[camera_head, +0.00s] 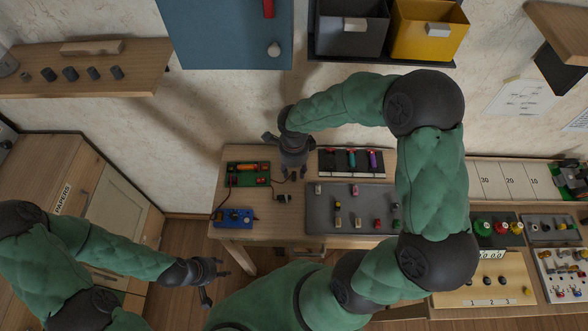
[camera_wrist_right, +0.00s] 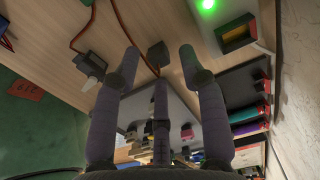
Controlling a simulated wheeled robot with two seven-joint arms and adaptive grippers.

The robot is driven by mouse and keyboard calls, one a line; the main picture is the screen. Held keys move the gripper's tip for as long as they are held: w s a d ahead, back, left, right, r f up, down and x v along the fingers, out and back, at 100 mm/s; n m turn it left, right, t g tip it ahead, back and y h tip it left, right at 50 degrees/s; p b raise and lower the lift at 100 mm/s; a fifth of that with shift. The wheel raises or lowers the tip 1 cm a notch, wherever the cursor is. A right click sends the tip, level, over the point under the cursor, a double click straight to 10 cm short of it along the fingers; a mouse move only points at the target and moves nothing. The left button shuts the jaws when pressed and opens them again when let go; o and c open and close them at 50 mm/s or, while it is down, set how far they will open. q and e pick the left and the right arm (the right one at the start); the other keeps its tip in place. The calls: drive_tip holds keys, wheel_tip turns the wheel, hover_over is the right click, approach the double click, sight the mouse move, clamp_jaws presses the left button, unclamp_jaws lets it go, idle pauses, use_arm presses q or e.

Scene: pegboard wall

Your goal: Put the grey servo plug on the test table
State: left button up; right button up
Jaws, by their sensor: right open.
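A dark grey plug with a pale tip (camera_head: 284,198) lies on the wooden table (camera_head: 232,183); it also shows at the upper left of the right wrist view (camera_wrist_right: 92,66). I cannot tell for certain that it is the grey servo plug. A small dark block (camera_wrist_right: 158,54) on a red cable shows between my fingers in the wrist view. My right gripper (camera_head: 294,174) points down over the table, just above the plug in the picture. It is open, with nothing between its fingers. My left gripper (camera_head: 216,278) is open and empty, left of the table's front edge.
A green board (camera_head: 248,180) and a blue box (camera_head: 234,217) stand on the table's left side. A grey mat (camera_head: 321,220) with several small parts lies to the right, below a rack of coloured tools (camera_head: 351,162). The wall stands close behind.

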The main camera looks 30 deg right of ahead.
sight(294, 174)
wheel_tip(294, 174, up, 6)
drive_tip(key=shift+r+p, duration=0.15)
drive_tip(key=shift+p, duration=0.6)
drive_tip(key=shift+s, duration=0.1)
idle(0.9)
